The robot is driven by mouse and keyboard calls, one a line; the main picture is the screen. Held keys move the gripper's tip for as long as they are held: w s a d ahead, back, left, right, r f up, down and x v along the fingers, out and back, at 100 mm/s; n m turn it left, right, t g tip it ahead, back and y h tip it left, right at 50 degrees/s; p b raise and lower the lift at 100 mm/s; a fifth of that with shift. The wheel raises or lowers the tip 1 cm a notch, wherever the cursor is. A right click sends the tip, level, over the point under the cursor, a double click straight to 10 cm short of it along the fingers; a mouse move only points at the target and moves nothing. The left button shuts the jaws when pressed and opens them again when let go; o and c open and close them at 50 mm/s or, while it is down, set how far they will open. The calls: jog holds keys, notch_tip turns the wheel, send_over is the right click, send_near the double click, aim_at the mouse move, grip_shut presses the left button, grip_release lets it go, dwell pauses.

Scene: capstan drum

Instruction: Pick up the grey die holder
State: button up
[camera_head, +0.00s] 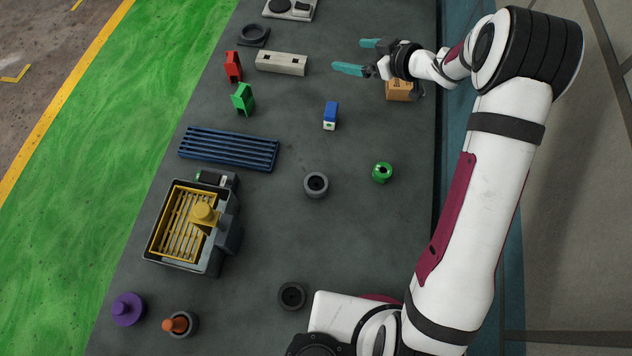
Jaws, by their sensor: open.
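A grey round holder with a dark hole (316,185) stands upright near the middle of the bench. A darker round holder (292,296) sits nearer the front, and a dark ring on a base (253,36) lies at the far left. I cannot tell for certain which is the grey die holder; the middle one is the lightest grey of the three. My gripper (359,56) has teal fingers, open and apart with nothing between them. It is over the far right part of the bench, well away from the middle holder.
A green round piece (382,172) and a blue-and-white block (330,116) stand near the middle holder. A blue rack (229,148) and a grey bin with a yellow grate (222,255) lie left. A cardboard box (400,90) is below my wrist.

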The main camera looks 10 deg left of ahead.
jog(key=w+d+r+m+t+h, duration=0.2)
jog(key=w+r+m+h, duration=0.1)
jog(key=w+m+h, duration=0.1)
jog(key=m+g+h, duration=0.6)
jog(key=m+g, duration=0.4)
jog(key=m, duration=0.2)
send_near(316, 184)
jog(key=shift+y, duration=0.3)
jog(key=f, duration=0.7)
jog(key=shift+s+d+f, duration=0.1)
jog(key=shift+s+f, duration=0.3)
jog(key=shift+m, duration=0.3)
grip_shut()
